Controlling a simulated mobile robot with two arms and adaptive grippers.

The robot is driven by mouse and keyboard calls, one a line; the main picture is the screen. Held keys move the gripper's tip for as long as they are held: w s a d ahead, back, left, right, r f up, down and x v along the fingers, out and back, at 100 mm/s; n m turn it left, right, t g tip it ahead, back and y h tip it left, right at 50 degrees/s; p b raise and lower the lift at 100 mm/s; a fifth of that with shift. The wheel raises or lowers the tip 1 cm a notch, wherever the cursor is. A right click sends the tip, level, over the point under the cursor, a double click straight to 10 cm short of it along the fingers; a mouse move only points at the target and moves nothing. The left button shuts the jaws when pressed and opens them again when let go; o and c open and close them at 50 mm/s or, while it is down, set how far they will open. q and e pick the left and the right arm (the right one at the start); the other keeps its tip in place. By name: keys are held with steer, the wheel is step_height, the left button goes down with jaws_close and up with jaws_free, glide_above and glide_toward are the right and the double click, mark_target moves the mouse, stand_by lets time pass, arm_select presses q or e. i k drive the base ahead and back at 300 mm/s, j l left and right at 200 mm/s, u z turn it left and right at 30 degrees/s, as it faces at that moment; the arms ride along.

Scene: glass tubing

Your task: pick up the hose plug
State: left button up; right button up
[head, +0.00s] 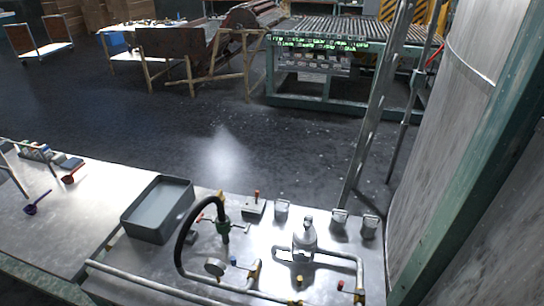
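A thick black hose (179,245) arcs up from the metal workbench (150,262) at the lower middle. I cannot tell for certain which piece is the hose plug. Neither of my grippers shows in the head view.
A grey open tray (157,209) stands left of the hose. A metal flask-like vessel (304,238) and several small metal cups stand to the right. A large grey cylinder (450,150) rises at right.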

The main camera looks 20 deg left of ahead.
mark_target(222, 219)
steer(key=j+z, duration=0.2)
steer(key=j, duration=0.25)
steer(key=k+j+z, duration=0.2)
steer(key=j, duration=0.25)
steer(key=j+z, duration=0.15)
steer(key=j, duration=0.25)
steer(key=k+j+z, duration=0.2)
steer(key=j, duration=0.2)
